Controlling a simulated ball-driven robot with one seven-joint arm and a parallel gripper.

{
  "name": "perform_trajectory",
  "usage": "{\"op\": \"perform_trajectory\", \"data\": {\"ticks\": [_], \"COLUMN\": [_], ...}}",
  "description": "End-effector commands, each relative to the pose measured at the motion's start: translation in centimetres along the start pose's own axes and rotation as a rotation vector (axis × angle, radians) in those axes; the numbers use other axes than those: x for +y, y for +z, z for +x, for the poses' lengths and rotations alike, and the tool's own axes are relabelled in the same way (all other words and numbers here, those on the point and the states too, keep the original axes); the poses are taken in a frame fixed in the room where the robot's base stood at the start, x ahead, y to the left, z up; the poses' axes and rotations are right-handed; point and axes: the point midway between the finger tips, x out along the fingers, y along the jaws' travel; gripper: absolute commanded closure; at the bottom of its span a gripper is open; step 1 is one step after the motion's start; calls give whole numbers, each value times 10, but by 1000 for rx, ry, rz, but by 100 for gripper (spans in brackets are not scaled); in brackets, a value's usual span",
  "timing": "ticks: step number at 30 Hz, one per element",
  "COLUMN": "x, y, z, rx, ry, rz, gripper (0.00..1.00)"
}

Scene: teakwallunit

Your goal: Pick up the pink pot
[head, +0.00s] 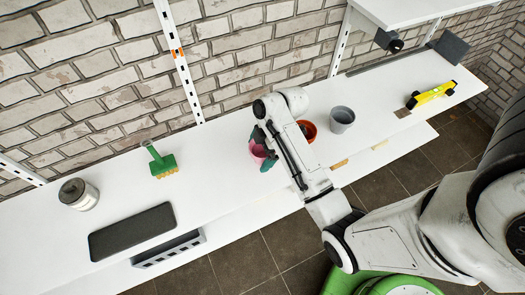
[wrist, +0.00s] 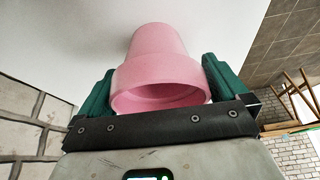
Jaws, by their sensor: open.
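The pink pot (head: 257,150) is on the white shelf, partly hidden by my arm in the head view. In the wrist view the pink pot (wrist: 158,70) shows its wide rim facing the camera and its narrower end against the white surface. My gripper (wrist: 157,76) is open, with one green finger on each side of the pot. Small gaps or light contact at the fingers cannot be told apart. In the head view my gripper (head: 262,149) is over the pot at the middle of the shelf.
An orange pot (head: 309,130) and a grey pot (head: 341,119) stand close to the right of my arm. A green brush (head: 162,163), a can (head: 78,194) and a dark flat tray (head: 132,231) lie left. A yellow tool (head: 432,94) is far right. The brick wall is behind.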

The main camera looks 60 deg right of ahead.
Motion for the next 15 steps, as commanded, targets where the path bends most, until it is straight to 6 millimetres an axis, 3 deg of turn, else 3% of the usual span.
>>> {"op": "perform_trajectory", "data": {"ticks": [5, 15], "x": [0, 0], "y": [0, 0], "z": [0, 0], "rx": [0, 0], "ry": [0, 0], "rz": [0, 0], "gripper": [0, 33]}}
